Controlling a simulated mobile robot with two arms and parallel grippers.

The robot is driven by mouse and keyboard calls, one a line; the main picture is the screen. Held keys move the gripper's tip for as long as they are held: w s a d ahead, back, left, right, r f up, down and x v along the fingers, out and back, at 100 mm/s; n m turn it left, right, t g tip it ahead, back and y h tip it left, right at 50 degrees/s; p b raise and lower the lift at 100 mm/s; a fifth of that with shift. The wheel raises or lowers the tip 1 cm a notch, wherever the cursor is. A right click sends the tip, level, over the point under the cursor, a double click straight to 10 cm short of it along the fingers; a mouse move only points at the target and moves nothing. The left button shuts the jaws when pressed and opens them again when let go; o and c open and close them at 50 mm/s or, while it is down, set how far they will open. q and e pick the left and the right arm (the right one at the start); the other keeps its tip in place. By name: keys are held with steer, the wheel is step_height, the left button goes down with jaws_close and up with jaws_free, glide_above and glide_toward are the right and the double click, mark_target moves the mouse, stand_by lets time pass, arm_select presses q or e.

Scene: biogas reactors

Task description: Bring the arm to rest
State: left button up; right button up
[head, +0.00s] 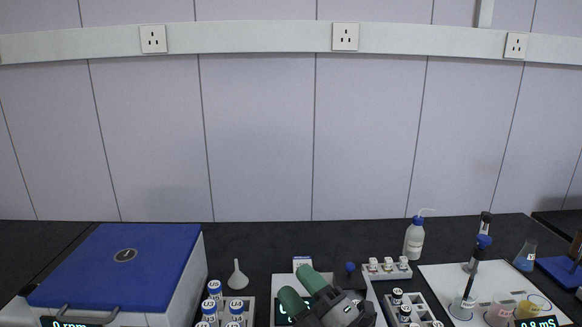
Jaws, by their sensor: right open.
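My right gripper (297,284) shows at the bottom middle of the head view, with two green fingers on a dark grey body. The fingers are apart and nothing shows between them. It is over a pale flat device (281,284) with a lit display, which it partly covers. The rest of my right arm is cut off by the lower edge. My left gripper is not in the picture.
A blue-lidded centrifuge (115,262) stands left, beside a rack of blue-capped tubes (236,308) and a white funnel (238,276). Right are vial racks (387,270), a wash bottle (414,238) and a white mat (480,275) with beakers. The rear middle bench is clear.

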steer(key=s+d+f+m+g+h, duration=0.1)
steer(key=s+d+f+m+h, duration=0.1)
steer(key=d+f+m+h, duration=0.2)
steer(key=s+d+f+m+g+h, duration=0.1)
steer(key=s+d+f+m+h, duration=0.1)
steer(key=d+f+m+h, duration=0.3)
steer(key=s+d+f+m+g+h, duration=0.1)
steer(key=s+d+f+m+h, duration=0.2)
steer(key=d+f+m+h, duration=0.2)
step_height(320, 180, down, 3)
steer(key=shift+r+m+h, duration=0.1)
steer(key=shift+m+h, duration=0.2)
steer(key=shift+m, duration=1.1)
steer(key=s+d+f+m+g, duration=0.25)
steer(key=s+f+g, duration=0.2)
steer(key=s, duration=0.55)
steer(key=s+d+f+m+g, duration=0.2)
steer(key=s+d+f+g, duration=0.15)
steer(key=s+g, duration=0.4)
step_height(320, 180, down, 27)
steer(key=s, duration=0.3)
steer(key=s+d+f+h, duration=0.1)
steer(key=s+d+f, duration=0.1)
steer(key=s+f, duration=1.3)
steer(key=shift+s+f+n+g, duration=0.3)
steer(key=shift+f+n+g, duration=0.1)
steer(key=shift+f+n, duration=0.1)
